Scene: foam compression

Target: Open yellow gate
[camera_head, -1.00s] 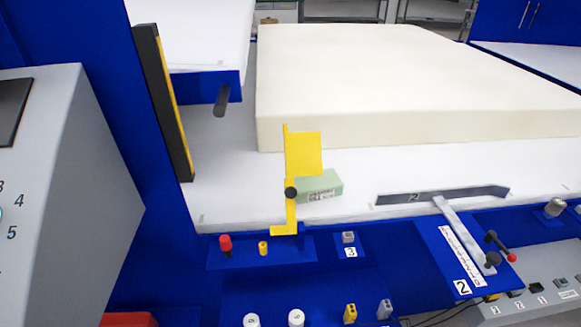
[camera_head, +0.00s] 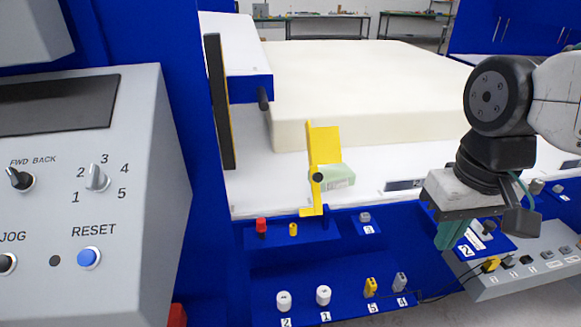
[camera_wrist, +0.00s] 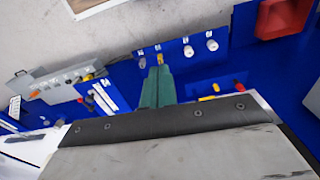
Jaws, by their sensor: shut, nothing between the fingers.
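The yellow gate (camera_head: 322,148) stands upright on the blue front ledge, left of centre in the head view. It has a flat yellow plate on top, a black knob (camera_head: 317,178) at its middle and a yellow foot at the bottom. My gripper (camera_head: 450,236) is at the right in the head view, well apart from the gate, above the blue front panel near the bracket marked 2. Its green fingers (camera_wrist: 158,84) are together and empty in the wrist view. The gate cannot be made out clearly in the wrist view.
A pale green block (camera_head: 335,178) lies behind the gate. A large cream foam slab (camera_head: 370,90) rests on the white table. A red knob (camera_head: 261,226) and a small yellow knob (camera_head: 293,230) sit left of the gate's foot. A grey control panel (camera_head: 130,180) fills the left.

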